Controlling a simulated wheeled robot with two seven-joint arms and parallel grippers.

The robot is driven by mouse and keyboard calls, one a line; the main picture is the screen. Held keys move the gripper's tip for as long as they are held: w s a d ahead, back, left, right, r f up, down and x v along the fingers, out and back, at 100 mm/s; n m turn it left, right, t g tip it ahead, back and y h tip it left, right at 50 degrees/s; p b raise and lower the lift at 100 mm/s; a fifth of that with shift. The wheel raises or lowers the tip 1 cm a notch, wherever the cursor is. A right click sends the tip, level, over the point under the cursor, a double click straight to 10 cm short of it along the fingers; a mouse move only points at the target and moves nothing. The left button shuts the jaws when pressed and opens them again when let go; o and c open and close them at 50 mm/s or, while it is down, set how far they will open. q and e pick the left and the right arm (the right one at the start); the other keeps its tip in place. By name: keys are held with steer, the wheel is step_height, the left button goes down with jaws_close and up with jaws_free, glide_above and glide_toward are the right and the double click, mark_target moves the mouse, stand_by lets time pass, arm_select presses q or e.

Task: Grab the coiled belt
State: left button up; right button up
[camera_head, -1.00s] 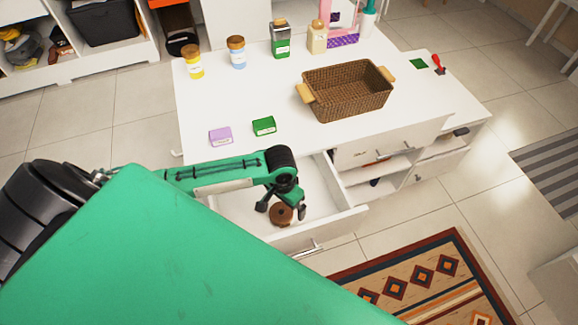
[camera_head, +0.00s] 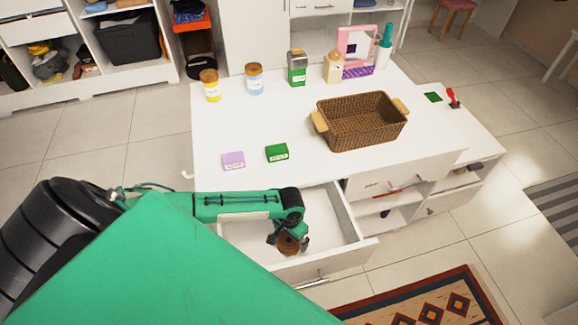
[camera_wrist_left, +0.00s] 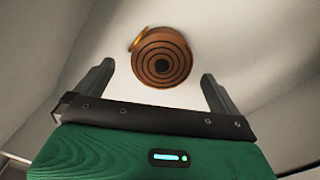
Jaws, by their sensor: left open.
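The coiled brown belt (camera_head: 287,244) lies in the open white drawer (camera_head: 248,262) near its front. In the left wrist view the belt (camera_wrist_left: 162,57) shows as a flat spiral with a bit of gold-coloured metal at its left edge. My left gripper (camera_head: 289,240) reaches down into the drawer right over the belt and partly hides it. In the left wrist view the left gripper (camera_wrist_left: 158,85) is open, its two fingers apart, with the belt ahead of the gap between them. I cannot see contact with the belt. My right gripper is not in view.
A wicker basket (camera_head: 362,122), a purple box (camera_head: 233,160), a green box (camera_head: 277,152) and several jars stand on the white top above the drawer. The drawer walls surround my left gripper. A patterned rug (camera_head: 425,303) lies on the floor in front.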

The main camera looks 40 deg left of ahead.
mark_target(290, 239)
arm_select(q)
steer(key=shift+w+a+f, duration=0.1)
steer(key=shift+w+f, duration=0.1)
steer(key=shift+f, duration=1.6)
steer(key=c, duration=1.1)
